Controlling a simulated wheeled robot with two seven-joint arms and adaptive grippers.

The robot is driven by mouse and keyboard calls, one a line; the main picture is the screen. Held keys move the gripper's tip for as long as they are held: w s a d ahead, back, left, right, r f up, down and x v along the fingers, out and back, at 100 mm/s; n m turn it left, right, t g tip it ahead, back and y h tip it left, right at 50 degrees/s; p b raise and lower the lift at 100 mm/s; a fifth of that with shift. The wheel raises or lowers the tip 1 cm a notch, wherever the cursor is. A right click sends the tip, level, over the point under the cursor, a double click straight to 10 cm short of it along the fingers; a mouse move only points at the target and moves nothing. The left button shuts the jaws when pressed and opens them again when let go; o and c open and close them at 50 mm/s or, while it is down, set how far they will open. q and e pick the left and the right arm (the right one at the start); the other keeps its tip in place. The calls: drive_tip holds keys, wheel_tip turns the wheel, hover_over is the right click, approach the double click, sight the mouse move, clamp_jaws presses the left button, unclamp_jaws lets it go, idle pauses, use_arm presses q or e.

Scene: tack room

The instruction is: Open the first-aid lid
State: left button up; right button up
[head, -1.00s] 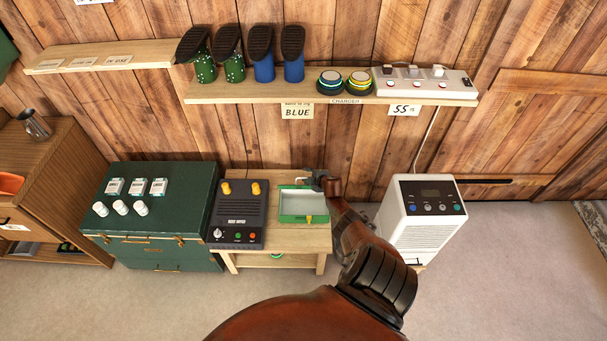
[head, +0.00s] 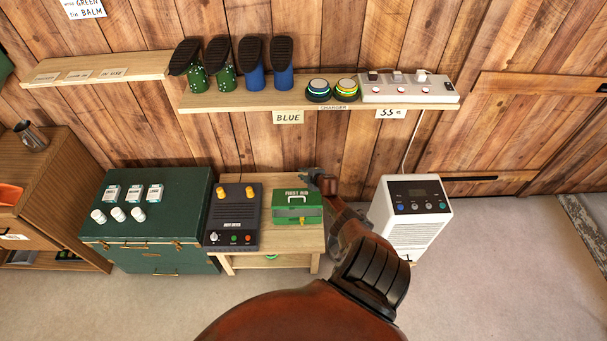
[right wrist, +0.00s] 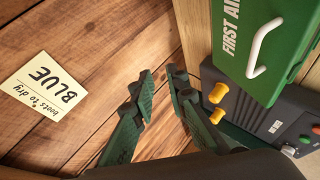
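The first-aid box (head: 297,214) is green and stands on a small wooden table. Its lid (head: 298,194), marked FIRST AID, is down over the box; I cannot tell whether it is fully shut. A white handle is on the lid and a yellow latch (head: 302,222) on the front. The right wrist view shows the lid (right wrist: 265,65) and its handle (right wrist: 262,45) to the right of the fingers. My right gripper (head: 313,177) is just behind the box's right rear corner. Its fingers (right wrist: 159,74) are apart, with nothing between them. My left gripper is out of view.
A dark boot dryer (head: 233,215) with yellow knobs is close on the box's left. A green trunk (head: 150,245) stands further left. A white appliance (head: 415,220) is to the right. A shelf (head: 230,103) with boots and a charger runs above.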

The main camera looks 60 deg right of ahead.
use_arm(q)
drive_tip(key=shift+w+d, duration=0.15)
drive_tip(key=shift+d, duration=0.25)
use_arm(e)
drive_tip(key=v, duration=1.2)
drive_tip(key=shift+s, duration=0.25)
drive_tip(key=shift+f, duration=0.15)
idle(0.3)
